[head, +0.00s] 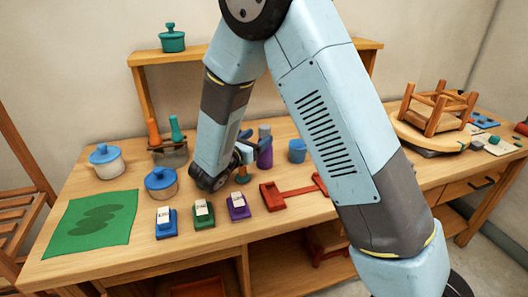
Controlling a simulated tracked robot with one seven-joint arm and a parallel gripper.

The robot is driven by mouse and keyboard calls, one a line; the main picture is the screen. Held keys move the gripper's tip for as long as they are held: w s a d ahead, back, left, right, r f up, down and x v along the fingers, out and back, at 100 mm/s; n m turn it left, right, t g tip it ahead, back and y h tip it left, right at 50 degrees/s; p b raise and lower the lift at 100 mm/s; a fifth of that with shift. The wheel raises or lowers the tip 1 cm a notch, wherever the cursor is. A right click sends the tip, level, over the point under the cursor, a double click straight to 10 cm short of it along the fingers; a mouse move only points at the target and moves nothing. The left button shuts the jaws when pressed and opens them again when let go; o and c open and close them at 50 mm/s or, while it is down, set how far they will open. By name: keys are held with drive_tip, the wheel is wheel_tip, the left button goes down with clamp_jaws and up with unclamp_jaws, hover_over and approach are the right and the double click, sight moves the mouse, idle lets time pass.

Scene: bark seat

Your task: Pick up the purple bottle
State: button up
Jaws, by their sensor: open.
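The purple bottle (265,156) stands upright on the wooden table, with a grey upper part. It is just right of my gripper (248,154), which reaches toward it from the left at low height. My gripper is open, and its fingers look small and dark at this distance. The left side of the bottle is partly covered by the gripper. I cannot tell whether the fingers are around the bottle or only beside it.
A blue cup (297,151) stands right of the bottle. Purple (238,212), green (203,219) and blue (166,229) blocks with labels sit in front. A red frame (273,197) lies nearby. Pots (161,183) and a green mat (92,226) are left; an upturned stool (437,112) is right.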

sight(269, 128)
drive_tip(key=shift+x, duration=3.75)
drive_tip(key=shift+a, duration=0.1)
clamp_jaws()
